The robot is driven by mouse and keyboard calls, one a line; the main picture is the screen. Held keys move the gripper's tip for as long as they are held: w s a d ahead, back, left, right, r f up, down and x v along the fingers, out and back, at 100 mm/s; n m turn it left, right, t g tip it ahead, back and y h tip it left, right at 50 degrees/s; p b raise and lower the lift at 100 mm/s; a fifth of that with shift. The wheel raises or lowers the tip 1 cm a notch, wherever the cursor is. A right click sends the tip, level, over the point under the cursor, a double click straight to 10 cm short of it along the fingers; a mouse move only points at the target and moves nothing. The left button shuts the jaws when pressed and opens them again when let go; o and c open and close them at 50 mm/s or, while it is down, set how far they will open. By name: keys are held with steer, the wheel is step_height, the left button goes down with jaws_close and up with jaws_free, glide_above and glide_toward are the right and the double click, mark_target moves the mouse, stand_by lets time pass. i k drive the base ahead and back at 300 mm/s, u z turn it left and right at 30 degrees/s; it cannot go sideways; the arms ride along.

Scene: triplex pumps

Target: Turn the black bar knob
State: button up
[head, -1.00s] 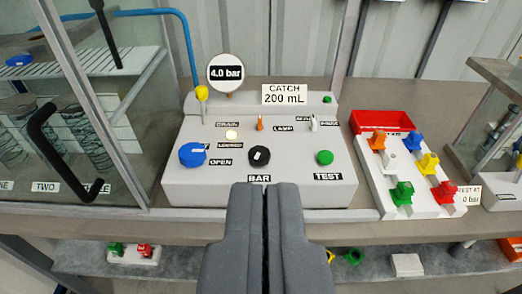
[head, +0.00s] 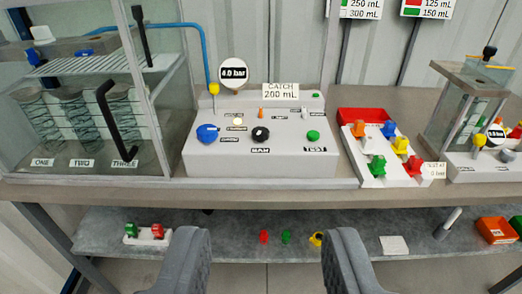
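The black bar knob (head: 260,134) is a round black knob with a white mark, on the front of the pale grey control panel (head: 215,161). The label BAR sits just below it. A round dial (head: 233,74) above the panel reads 4.0 bar. My gripper (head: 267,262) is open and empty, its two grey fingers wide apart at the bottom of the view. It is below the knob in the picture, in front of the bench, and touches nothing I can see.
A blue knob (head: 207,133) and a green button (head: 313,136) flank the black knob. A glass cabinet (head: 75,110) stands left. A white block with coloured valves (head: 377,167) and a red tray (head: 364,116) stand right. A lower shelf (head: 215,231) holds small parts.

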mark_target(259, 134)
steer(key=u, duration=0.05)
steer(key=k, duration=0.7)
steer(key=z, duration=0.65)
steer(key=i, duration=2.05)
steer(key=u, duration=0.15)
